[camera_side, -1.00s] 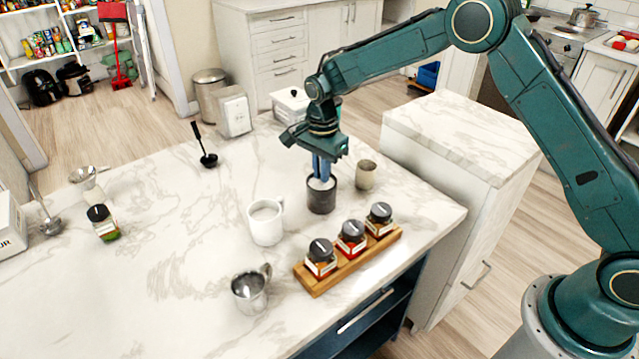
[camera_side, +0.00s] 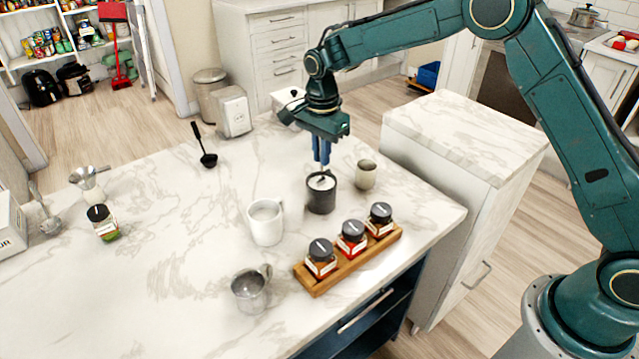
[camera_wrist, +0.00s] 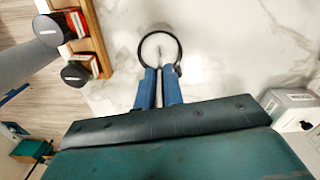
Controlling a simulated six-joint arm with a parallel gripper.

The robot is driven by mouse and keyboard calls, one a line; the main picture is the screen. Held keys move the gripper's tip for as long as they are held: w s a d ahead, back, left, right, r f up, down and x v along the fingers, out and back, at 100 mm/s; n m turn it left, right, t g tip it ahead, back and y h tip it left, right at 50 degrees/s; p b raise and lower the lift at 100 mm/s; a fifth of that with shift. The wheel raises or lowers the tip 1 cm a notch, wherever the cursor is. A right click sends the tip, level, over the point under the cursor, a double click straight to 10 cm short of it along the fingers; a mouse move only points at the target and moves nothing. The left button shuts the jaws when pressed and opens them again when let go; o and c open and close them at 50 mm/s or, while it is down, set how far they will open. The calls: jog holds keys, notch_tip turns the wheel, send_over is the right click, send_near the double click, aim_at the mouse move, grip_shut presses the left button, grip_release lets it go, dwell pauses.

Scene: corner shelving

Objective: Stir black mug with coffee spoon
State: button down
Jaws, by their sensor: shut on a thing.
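The black mug (camera_side: 321,198) stands upright on the marble counter, with white contents showing at its top. My gripper (camera_side: 321,158) is above the mug, pointing down, its blue fingers shut on the thin spoon (camera_side: 322,172). The spoon's lower end goes down into the mug, and its tip is hidden there. In the wrist view, the mug's dark rim (camera_wrist: 146,37) surrounds the pale contents, and the spoon shows as a thin dark shape (camera_wrist: 159,50) ahead of the gripper fingers (camera_wrist: 158,76).
A white mug (camera_side: 265,224) stands left of the black mug, and a beige cup (camera_side: 366,175) to its right. A wooden rack (camera_side: 318,287) of spice jars and a metal pitcher (camera_side: 249,291) are in front. The counter's left middle is clear.

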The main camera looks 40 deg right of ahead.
jog(key=shift+r, duration=1.75)
jog(key=shift+r, duration=0.1)
jog(key=shift+r, duration=2.35)
jog(key=shift+d+f, duration=0.1)
jog(key=s+d+f+n, duration=0.8)
jog(key=s+f+n, duration=0.1)
jog(key=n, duration=0.6)
jog(key=shift+s+n, duration=0.4)
